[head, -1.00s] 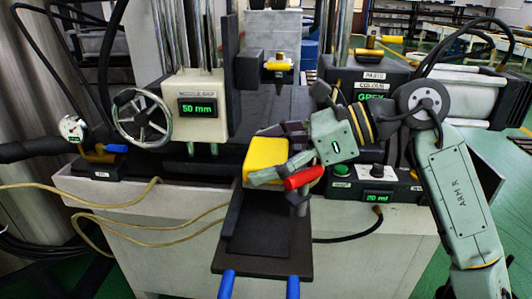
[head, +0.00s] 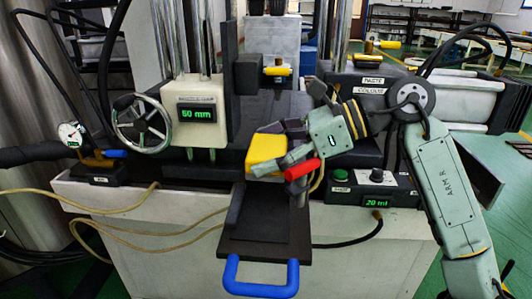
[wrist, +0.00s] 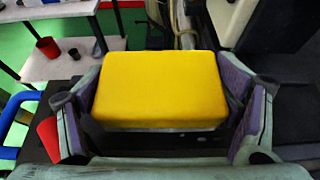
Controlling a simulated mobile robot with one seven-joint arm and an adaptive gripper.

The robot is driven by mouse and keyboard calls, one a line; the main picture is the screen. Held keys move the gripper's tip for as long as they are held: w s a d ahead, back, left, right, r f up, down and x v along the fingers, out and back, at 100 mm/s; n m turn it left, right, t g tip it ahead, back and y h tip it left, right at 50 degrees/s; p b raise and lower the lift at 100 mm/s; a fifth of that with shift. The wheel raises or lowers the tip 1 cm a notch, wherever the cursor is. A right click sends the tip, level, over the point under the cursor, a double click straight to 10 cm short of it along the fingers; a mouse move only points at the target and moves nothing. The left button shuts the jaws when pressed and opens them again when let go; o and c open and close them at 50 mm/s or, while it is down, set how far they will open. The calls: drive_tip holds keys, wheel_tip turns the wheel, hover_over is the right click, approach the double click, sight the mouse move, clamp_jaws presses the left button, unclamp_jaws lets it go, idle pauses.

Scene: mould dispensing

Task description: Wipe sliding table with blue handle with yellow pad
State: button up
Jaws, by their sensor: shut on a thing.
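The yellow pad (head: 265,155) is a rounded block between the two fingers of my gripper (head: 282,148). The wrist view also shows the pad (wrist: 160,90), with the purple-lined fingers of my gripper on both sides. The dark sliding table (head: 268,225) sticks out from the machine, with its blue handle (head: 260,290) at the front. The handle partly shows at the left of the wrist view (wrist: 15,108). The pad is at the rear of the table's exposed part. Its underside is hidden, so I cannot tell whether it touches the table.
A red cylindrical grip (head: 302,170) is close beside my gripper. The handwheel (head: 143,123) and a panel reading 50 mm (head: 198,114) stand to the left. A control box reading 20 ml (head: 377,202) is to the right. A tan hose (head: 160,228) hangs left of the table.

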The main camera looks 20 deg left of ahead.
sight(266, 155)
drive_tip(key=shift+w+a+f, duration=0.2)
drive_tip(key=shift+w+f, duration=0.1)
drive_tip(key=shift+w, duration=0.3)
drive_tip(key=shift+w+a+f, duration=0.15)
drive_tip(key=shift+w+f, duration=0.1)
drive_tip(key=shift+w, duration=0.35)
drive_tip(key=shift+w+a+f, duration=0.2)
drive_tip(key=shift+w+f, duration=0.1)
drive_tip(key=shift+w, duration=0.3)
drive_tip(key=shift+s+d+b, duration=0.25)
drive_tip(key=shift+s+b, duration=0.2)
drive_tip(key=shift+s, duration=0.4)
drive_tip(key=shift+s+d+b, duration=0.25)
drive_tip(key=shift+s+b, duration=0.15)
drive_tip(key=shift+s, duration=0.4)
drive_tip(key=shift+s+d+b, duration=0.25)
drive_tip(key=shift+s+b, duration=0.2)
drive_tip(key=shift+s, duration=0.4)
drive_tip(key=shift+s+d+r+b, duration=0.1)
drive_tip(key=shift+s+b, duration=0.1)
drive_tip(key=shift+s, duration=0.25)
drive_tip(key=shift+s+d+r+b, duration=0.1)
drive_tip(key=shift+s+b, duration=0.05)
drive_tip(key=shift+s, duration=0.25)
drive_tip(key=shift+r, duration=0.2)
drive_tip(key=shift+w+r+p, duration=0.15)
drive_tip(key=shift+r+p, duration=1.9)
drive_tip(key=shift+r, duration=1.05)
drive_tip(key=shift+r, duration=0.1)
